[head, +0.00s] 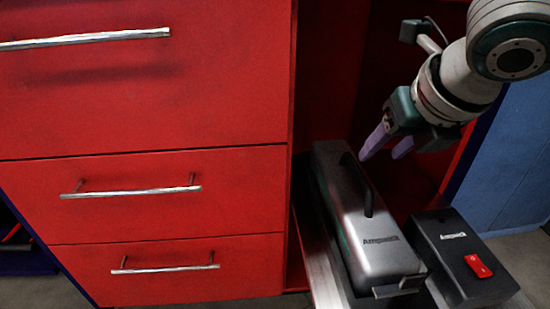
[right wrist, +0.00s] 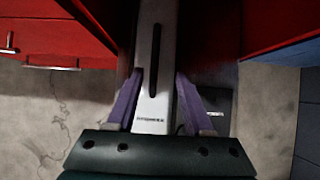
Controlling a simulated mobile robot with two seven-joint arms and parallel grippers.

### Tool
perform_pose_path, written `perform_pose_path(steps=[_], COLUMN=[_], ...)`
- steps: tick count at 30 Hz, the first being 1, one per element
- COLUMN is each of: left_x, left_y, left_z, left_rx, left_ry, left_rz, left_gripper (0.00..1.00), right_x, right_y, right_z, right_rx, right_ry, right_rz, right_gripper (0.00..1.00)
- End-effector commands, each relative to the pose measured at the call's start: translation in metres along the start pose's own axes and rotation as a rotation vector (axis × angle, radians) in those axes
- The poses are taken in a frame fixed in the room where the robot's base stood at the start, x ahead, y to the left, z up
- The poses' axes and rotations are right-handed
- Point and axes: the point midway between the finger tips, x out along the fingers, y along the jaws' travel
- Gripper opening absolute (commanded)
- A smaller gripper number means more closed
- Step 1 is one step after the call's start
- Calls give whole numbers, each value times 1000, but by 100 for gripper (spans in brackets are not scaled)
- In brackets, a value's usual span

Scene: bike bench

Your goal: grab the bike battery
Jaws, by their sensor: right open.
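The bike battery (head: 377,254) is a long grey and black case marked "Ampack", with a black carry handle (head: 358,182) on top. It lies on a shelf inside the red cabinet. My right gripper (head: 384,150) is open above the battery's far part, close to the handle in the picture. In the right wrist view the battery (right wrist: 150,105) runs away between the two purple fingers (right wrist: 157,85), with the handle (right wrist: 155,60) ahead. The fingers look apart from the handle; the exact gap is hard to tell. My left gripper does not show.
A black box (head: 446,248) with a red switch (head: 478,266) and "Ampack" lettering sits just right of the battery. Red drawers (head: 180,100) with metal handles stand left. The cabinet's side walls flank the shelf (head: 320,275). A blue panel (head: 510,170) is at right.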

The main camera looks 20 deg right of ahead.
Motion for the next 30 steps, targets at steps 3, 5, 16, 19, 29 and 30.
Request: perform_pose_path(steps=[3,5,16,19,29,30], left_x=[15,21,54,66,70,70], left_y=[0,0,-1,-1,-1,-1], left_z=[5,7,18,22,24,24], left_rx=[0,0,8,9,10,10], left_ry=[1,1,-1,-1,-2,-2], left_rz=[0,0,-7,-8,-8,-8], left_gripper=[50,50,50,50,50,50], right_x=[21,31,74,88,97,97], right_y=[0,0,7,9,8,8], right_z=[-3,-3,-1,0,3,3], right_rx=[-3,-3,-1,-1,-4,-4], right_ry=[0,0,-1,0,1,1], right_rz=[-1,0,2,0,0,0], right_gripper=[52,52,52,52,52,52])
